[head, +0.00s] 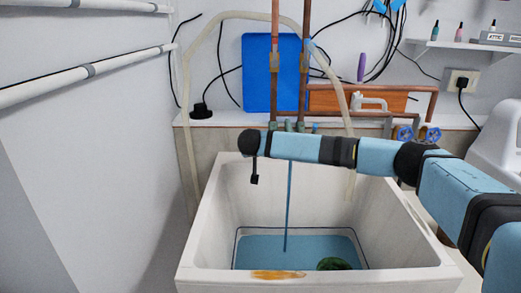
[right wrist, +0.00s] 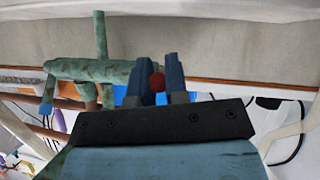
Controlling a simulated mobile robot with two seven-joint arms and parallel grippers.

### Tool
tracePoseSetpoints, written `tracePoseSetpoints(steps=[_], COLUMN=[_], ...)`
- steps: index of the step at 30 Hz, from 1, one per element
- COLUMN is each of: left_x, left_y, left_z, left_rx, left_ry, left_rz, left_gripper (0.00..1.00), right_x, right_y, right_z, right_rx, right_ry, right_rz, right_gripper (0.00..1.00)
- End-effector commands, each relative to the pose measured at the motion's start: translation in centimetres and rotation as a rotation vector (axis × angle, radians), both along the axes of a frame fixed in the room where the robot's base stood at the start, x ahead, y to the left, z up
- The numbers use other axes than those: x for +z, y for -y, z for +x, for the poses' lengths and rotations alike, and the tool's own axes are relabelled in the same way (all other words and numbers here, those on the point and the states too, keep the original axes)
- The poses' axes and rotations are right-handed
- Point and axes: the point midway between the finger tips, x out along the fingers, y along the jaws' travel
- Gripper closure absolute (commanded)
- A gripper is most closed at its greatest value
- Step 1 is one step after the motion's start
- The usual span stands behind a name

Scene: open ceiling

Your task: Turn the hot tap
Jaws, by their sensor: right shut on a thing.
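The hot tap's red knob (right wrist: 158,82) shows in the right wrist view between the two dark fingers of my right gripper (right wrist: 159,74), which is shut on it. The greenish, worn tap body (right wrist: 95,71) is just left of the fingers. In the head view, the greenish tap parts (head: 289,126) show at the foot of the copper pipes, mostly hidden behind my right arm. A thin blue stream of water (head: 288,205) falls into the white sink (head: 208,235). I cannot make out my right gripper's fingers in the head view. My left gripper is not in view.
Blue water (head: 300,248) and a dark green round thing (head: 333,264) are in the sink. A blue board (head: 258,75) leans on the wall behind. Two blue valve wheels (head: 404,133) are right of the tap. A pale hose (head: 186,110) hangs at left.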

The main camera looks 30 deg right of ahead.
Motion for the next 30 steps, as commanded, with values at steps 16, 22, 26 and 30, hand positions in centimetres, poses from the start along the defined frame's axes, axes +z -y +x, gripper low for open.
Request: tracePoseSetpoints(steps=[16,22,26,30], left_x=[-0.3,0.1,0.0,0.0], left_y=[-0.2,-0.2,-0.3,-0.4], left_z=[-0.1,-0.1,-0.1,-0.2], left_rx=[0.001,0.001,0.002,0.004], left_ry=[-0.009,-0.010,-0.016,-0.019], left_rz=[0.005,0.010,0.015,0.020], left_gripper=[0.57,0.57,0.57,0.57], right_x=[0.6,2.7,4.3,5.8], right_y=[-0.4,-2.5,-4.1,-5.8], right_z=[-0.4,-2.7,-4.8,-6.7], right_rx=[0.001,0.004,0.004,0.002], right_ry=[0.001,0.003,0.002,0.003], right_rz=[0.000,0.000,-0.001,0.001], right_gripper=[0.60,0.60,0.60,0.60])
